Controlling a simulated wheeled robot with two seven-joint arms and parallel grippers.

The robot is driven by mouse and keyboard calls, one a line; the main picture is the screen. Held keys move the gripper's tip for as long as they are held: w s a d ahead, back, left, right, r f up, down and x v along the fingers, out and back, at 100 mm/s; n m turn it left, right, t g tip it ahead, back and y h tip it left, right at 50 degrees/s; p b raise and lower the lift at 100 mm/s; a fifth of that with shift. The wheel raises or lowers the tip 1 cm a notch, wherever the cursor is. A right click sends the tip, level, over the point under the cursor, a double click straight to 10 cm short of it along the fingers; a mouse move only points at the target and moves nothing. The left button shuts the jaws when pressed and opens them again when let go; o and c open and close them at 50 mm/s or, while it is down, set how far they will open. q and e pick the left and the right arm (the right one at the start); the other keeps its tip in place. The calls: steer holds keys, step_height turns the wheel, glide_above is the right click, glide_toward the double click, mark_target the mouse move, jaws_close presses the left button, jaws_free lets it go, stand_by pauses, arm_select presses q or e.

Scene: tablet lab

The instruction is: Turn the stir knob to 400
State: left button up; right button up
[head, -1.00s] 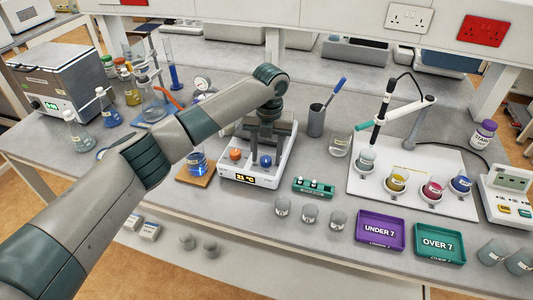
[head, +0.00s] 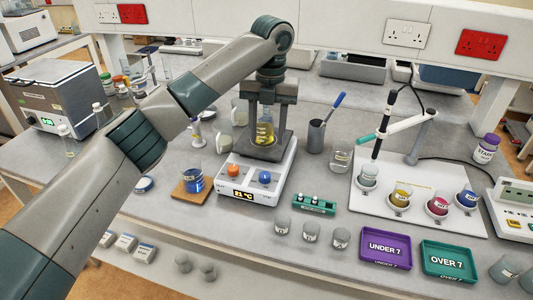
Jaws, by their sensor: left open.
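The hotplate stirrer (head: 250,198) is a white box with an orange knob (head: 233,170) on the left, a blue knob (head: 265,177) on the right and a display reading 21 °C. No label shows which knob is for stirring. A flask of yellow liquid (head: 264,132) shows at the dark plate at the back of the stirrer. My left gripper (head: 265,138) is open and points down behind the knobs, its fingers appearing to either side of the flask in this view. I cannot tell whether it touches the flask. Both knobs are clear of the gripper. My right gripper is out of view.
A beaker of blue liquid (head: 193,180) stands on a wooden pad left of the stirrer. A green vial rack (head: 314,205) and several small beakers lie to its right and front. A pen pot (head: 316,136) stands behind right. Purple (head: 385,248) and teal (head: 450,260) trays are front right.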

arm_select(q)
step_height(320, 180, up, 4)
steer(key=shift+d+r, duration=0.1)
steer(key=shift+r, duration=0.15)
steer(key=shift+s+f, duration=0.1)
stand_by(0.4)
